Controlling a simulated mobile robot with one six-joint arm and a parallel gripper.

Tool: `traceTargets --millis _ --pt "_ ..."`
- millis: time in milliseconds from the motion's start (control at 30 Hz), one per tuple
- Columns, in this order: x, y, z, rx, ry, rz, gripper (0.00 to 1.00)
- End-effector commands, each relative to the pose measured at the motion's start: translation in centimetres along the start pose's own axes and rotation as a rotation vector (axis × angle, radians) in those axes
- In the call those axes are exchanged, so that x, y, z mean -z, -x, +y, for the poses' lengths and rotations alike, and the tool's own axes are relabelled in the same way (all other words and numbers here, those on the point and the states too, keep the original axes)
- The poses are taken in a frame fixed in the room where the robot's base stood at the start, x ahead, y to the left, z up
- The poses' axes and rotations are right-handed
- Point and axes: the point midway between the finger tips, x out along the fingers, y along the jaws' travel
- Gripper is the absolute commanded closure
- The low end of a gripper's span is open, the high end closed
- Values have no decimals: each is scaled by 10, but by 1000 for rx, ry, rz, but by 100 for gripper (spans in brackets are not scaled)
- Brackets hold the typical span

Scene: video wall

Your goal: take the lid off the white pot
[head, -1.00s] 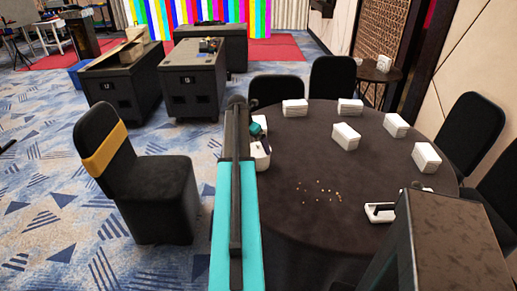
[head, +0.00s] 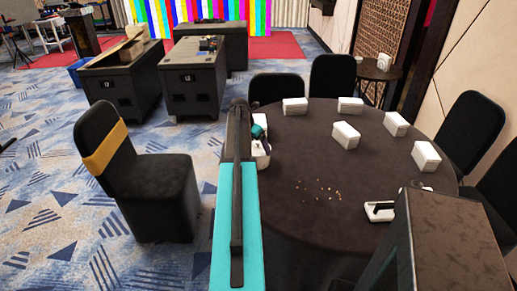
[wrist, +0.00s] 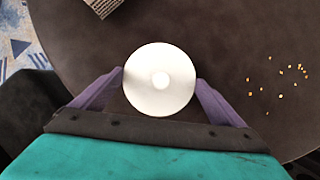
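The white pot (head: 261,153) stands near the left edge of the round dark table, partly hidden behind my arm in the head view. In the wrist view its round white lid (wrist: 146,92), with a small knob (wrist: 161,80) at the centre, is seen from above. My gripper (wrist: 160,76) is spread wide, with one purple finger on each side of the lid. The fingertips are close to the lid's rim, and I cannot tell whether they touch it. The knob is not held. The pot's body is hidden under the lid in the wrist view.
The table (head: 300,235) carries several white boxes (head: 346,135), scattered small crumbs (head: 322,192) and a white item with a black handle (head: 380,211). Black chairs (head: 276,88) stand around it. The table between the pot and the boxes is clear.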

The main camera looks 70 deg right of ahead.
Motion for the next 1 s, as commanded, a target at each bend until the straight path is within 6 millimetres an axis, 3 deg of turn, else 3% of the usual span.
traceTargets --millis 467,867,1000 --pt "-2 4 0 0 -1 -1 31" --pt "-15 33 0 -1 0 -3 31" --pt "1 39 -6 0 1 -1 31"
